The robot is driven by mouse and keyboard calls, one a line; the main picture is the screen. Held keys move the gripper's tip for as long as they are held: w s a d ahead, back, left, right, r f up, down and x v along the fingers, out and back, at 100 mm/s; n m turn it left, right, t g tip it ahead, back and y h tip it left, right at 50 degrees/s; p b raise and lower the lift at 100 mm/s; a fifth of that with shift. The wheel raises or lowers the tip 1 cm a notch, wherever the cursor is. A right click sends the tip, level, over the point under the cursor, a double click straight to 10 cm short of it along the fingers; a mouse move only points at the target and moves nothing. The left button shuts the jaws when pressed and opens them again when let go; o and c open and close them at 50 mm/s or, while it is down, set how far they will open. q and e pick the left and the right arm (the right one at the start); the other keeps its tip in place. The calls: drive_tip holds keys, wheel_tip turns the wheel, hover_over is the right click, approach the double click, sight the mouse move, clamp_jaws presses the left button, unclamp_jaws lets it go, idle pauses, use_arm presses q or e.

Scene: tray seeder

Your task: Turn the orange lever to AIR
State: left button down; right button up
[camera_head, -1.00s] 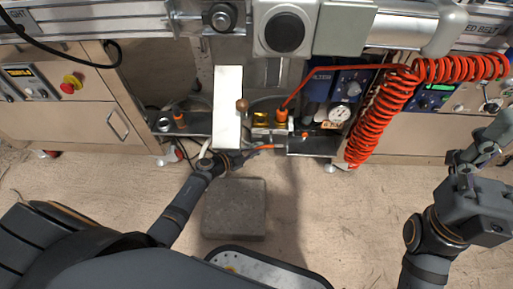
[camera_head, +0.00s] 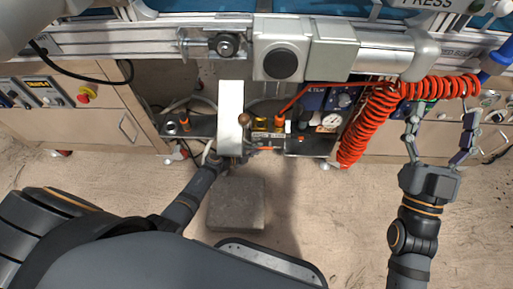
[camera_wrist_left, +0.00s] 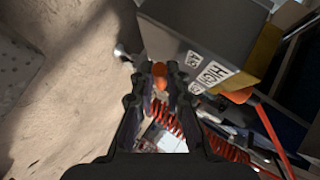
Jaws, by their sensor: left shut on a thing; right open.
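The orange lever (camera_wrist_left: 160,75) shows as an orange tip between the fingertips of my left gripper (camera_wrist_left: 159,72) in the left wrist view. The gripper is shut on it. A grey box with a yellow edge (camera_wrist_left: 205,30) is just beyond the fingers. It carries white labels; one reads HIGH (camera_wrist_left: 214,74), and a smaller one is too blurred to read. In the head view my left gripper (camera_head: 232,160) is low beside the white upright plate (camera_head: 231,105) and partly hidden. My right gripper (camera_head: 440,145) is open and empty at the right, fingers pointing up.
A coiled orange hose (camera_head: 375,120) hangs left of my right gripper. A pressure gauge (camera_head: 331,122) and orange fittings sit on the low shelf. A grey block (camera_head: 237,204) is on the floor below. A conveyor rail (camera_head: 130,38) crosses the top.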

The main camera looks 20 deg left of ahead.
use_arm(q)
drive_tip(key=c, duration=1.6)
unclamp_jaws()
drive_tip(key=shift+c, duration=0.2)
drive_tip(key=v, duration=1.2)
drive_tip(key=shift+a, duration=0.1)
